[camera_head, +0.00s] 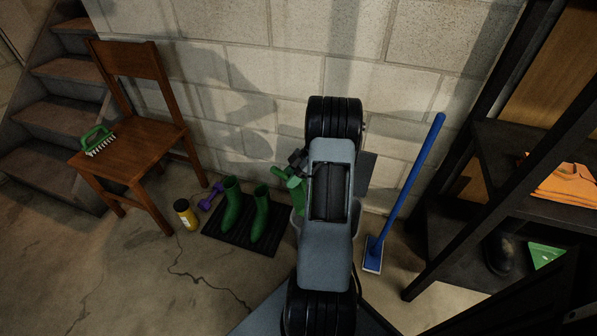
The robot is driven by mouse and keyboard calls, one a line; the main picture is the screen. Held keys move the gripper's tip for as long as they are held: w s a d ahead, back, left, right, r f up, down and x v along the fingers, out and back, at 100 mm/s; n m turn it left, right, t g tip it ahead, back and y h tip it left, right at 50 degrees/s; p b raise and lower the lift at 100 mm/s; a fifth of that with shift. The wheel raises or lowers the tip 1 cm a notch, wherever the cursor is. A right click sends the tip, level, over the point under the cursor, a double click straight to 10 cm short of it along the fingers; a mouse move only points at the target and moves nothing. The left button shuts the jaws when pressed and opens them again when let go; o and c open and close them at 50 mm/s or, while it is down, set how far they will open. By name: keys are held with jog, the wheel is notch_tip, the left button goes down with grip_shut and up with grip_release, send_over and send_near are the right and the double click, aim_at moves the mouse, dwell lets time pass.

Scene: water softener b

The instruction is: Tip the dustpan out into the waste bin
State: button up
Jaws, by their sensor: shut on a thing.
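My gripper (297,161) is partly in view just left of my arm, in front of the block wall. It is shut on a green thing (290,179), which looks like part of the dustpan. My arm hides much of this area, so the pan's full shape, tilt and contents cannot be seen. I cannot make out the waste bin clearly; a pale edge (297,224) shows below the green thing, beside my arm.
Green boots (232,205) stand on a dark mat (225,238). A purple dumbbell (210,196) and yellow can (186,214) are nearby. A wooden chair (140,150) holds a green brush (97,140). A blue mop (408,185) leans right of my arm, near dark shelves (510,140).

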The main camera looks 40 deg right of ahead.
jog(key=shift+s+d+h, duration=0.3)
jog(key=shift+s+d, duration=0.35)
jog(key=shift+d, duration=0.25)
jog(key=w+a+f+g+h+p, duration=0.2)
jog(key=w+a+f+g+h, duration=0.2)
jog(key=a+f+h, duration=0.2)
jog(key=shift+a+f+m+h, duration=0.4)
jog(key=shift+a+h, duration=0.15)
jog(key=shift+h, duration=0.15)
